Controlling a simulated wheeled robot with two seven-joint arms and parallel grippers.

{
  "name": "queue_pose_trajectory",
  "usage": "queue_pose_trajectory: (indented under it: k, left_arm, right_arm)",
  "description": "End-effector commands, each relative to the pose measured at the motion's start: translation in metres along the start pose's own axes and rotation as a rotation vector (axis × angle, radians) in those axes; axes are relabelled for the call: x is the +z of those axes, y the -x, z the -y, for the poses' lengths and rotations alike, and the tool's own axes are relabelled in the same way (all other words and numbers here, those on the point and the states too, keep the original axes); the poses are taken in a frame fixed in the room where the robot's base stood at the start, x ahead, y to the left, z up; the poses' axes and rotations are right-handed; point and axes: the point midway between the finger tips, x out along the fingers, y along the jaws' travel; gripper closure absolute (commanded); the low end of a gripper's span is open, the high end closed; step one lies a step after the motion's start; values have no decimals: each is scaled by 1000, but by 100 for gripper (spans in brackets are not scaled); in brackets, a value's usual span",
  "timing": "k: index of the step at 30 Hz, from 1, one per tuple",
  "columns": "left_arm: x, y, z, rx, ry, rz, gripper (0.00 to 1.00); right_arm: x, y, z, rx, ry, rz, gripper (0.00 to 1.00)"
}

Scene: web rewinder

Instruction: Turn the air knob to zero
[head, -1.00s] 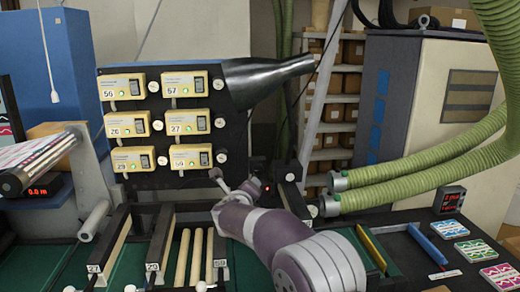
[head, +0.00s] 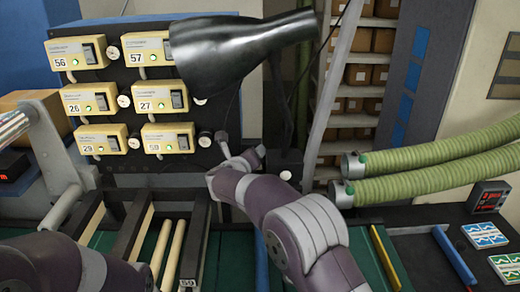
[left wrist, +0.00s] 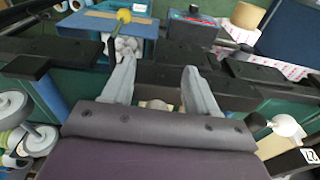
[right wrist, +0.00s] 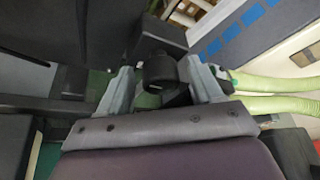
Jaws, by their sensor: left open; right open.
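A black round knob (right wrist: 160,72) with a small pale mark shows between the fingers of my right gripper (right wrist: 162,84) in the right wrist view. I take it to be the air knob; whether the fingers touch it I cannot tell. In the head view my right gripper (head: 241,154) is open in front of the black panel, and the knob is not clear there. My left gripper (left wrist: 156,84) is open and empty above dark rails in the left wrist view; the head view shows only my left arm at the lower left.
Yellow numbered control boxes (head: 145,97) with small knobs fill the panel. A black funnel (head: 240,45) juts out above my right gripper. Green hoses (head: 440,155) run in from the right. Wooden rods (head: 168,250) lie in the rack below.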

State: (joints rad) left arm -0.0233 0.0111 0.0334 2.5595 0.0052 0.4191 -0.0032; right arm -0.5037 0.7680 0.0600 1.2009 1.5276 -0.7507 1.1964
Motion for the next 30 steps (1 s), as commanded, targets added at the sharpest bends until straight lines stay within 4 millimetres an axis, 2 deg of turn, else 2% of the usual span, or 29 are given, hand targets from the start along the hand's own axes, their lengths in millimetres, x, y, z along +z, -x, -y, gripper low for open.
queue_pose_trajectory:
  k: [9, 14, 15, 20, 24, 30]
  left_arm:
    - [0, 0, 0, 0, 0, 0, 42]
    - [0, 0, 0, 0, 0, 0, 42]
    - [0, 0, 0, 0, 0, 0, 42]
    - [0, -3, 0, 0, 0, 0, 42]
    - [2, -14, 0, 0, 0, 0, 42]
    - [2, -13, 0, 0, 0, 0, 42]
  right_arm:
    - [1, 1, -2, 1, 0, 2, 35]
    - [1, 1, -2, 1, 0, 2, 87]
    - [1, 1, -2, 1, 0, 2, 91]
    - [0, 1, -4, -10, 25, 4, 91]
    - [-1, 0, -7, -77, 178, 10, 90]
    - [2, 2, -4, -99, 230, 10, 91]
